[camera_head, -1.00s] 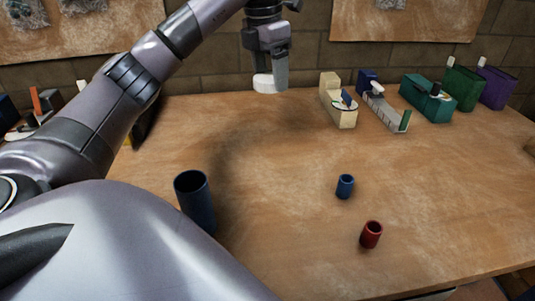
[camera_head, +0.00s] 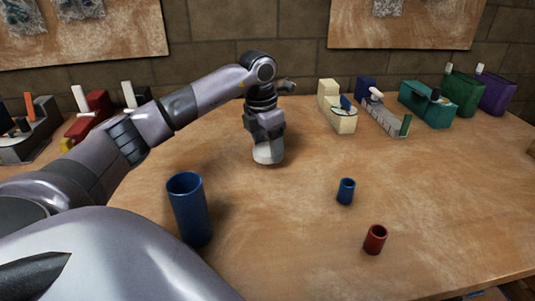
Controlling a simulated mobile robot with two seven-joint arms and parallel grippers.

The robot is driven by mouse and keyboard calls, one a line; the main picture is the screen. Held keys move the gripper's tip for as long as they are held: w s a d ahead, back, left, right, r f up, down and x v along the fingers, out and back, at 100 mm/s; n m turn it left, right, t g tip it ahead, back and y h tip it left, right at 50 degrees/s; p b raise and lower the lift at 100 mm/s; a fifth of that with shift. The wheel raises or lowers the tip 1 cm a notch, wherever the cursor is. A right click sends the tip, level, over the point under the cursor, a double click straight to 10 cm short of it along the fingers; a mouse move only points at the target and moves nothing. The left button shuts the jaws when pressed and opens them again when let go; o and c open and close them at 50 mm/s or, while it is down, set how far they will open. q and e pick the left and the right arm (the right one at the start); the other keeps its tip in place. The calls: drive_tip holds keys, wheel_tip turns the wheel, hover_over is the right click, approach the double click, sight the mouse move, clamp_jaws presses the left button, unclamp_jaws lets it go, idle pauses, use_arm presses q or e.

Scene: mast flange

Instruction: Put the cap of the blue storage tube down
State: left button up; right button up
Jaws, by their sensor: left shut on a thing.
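The blue storage tube (camera_head: 192,215) stands upright on the table at left centre, its top open and uncovered. My left gripper (camera_head: 266,140) points down over the table, behind and to the right of the tube. It is shut on a pale, whitish piece (camera_head: 270,155), which looks like the cap; the fingers partly hide it. The piece is at or just above the table top; I cannot tell whether it touches. My right gripper is not in view.
The wooden table (camera_head: 300,245) is clear around the gripper. A small blue cup (camera_head: 346,191) and a red cup (camera_head: 375,239) stand to the right. A cream tool (camera_head: 337,108), a grey tool (camera_head: 385,112) and coloured boxes (camera_head: 427,104) line the back right.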

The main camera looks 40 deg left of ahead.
sight(266, 149)
use_arm(q)
drive_tip(key=shift+f, duration=1.25)
drive_tip(key=shift+f, duration=0.45)
drive_tip(key=o, duration=1.1)
drive_tip(key=r, duration=0.4)
drive_tip(key=s+r+p, duration=0.1)
drive_tip(key=r, duration=0.7)
drive_tip(key=shift+s+a, duration=0.15)
drive_tip(key=shift+r, duration=0.4)
